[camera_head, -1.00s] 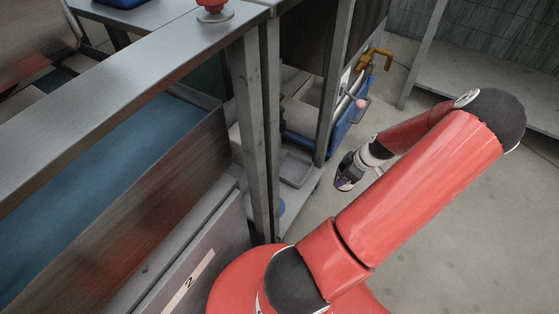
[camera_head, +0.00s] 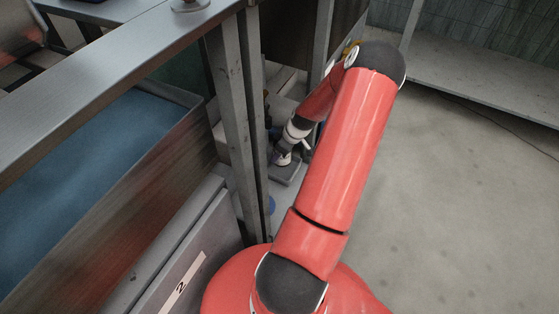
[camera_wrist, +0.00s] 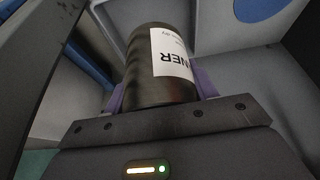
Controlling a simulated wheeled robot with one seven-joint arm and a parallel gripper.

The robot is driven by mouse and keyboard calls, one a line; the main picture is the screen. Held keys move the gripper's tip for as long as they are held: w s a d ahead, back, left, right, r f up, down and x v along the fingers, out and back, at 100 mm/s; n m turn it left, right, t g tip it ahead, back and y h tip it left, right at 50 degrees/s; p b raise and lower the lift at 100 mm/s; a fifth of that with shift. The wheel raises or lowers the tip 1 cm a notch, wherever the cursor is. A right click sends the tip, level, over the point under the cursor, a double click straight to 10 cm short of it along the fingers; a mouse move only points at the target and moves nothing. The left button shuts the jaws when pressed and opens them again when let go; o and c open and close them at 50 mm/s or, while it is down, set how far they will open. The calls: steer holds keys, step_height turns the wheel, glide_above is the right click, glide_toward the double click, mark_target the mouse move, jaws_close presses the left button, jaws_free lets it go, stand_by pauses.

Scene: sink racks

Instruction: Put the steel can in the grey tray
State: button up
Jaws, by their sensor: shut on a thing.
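The steel can (camera_wrist: 160,75) is dark metal with a white label and shows large in the wrist view. It sits between the purple fingers of my gripper (camera_wrist: 160,88), which is shut on it. In the head view my gripper (camera_head: 283,158) is low, beyond the metal post, over or right at the grey tray (camera_head: 288,175). The can is too small and hidden there to make out. I cannot tell whether it touches the tray. Part of the tray is hidden behind my gripper.
A metal post (camera_head: 236,120) stands close left of my arm. A blue basin (camera_head: 110,135) lies left of it. A low grey shelf (camera_head: 480,85) is at the back right. The floor (camera_head: 470,210) is open.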

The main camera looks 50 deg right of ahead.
mark_target(280, 160)
steer(key=shift+w+f+b, duration=0.2)
steer(key=shift+f+b, duration=0.1)
steer(key=shift+f, duration=2.4)
steer(key=shift+f, duration=0.15)
steer(key=o, duration=1)
steer(key=shift+o, duration=0.2)
steer(key=p+v, duration=0.1)
steer(key=v, duration=1)
steer(key=shift+s+r+p, duration=0.15)
steer(key=shift+r+p, duration=0.15)
steer(key=shift+p, duration=0.1)
steer(key=shift+s+r, duration=0.15)
steer(key=shift+r, duration=0.15)
steer(key=shift+s, duration=0.1)
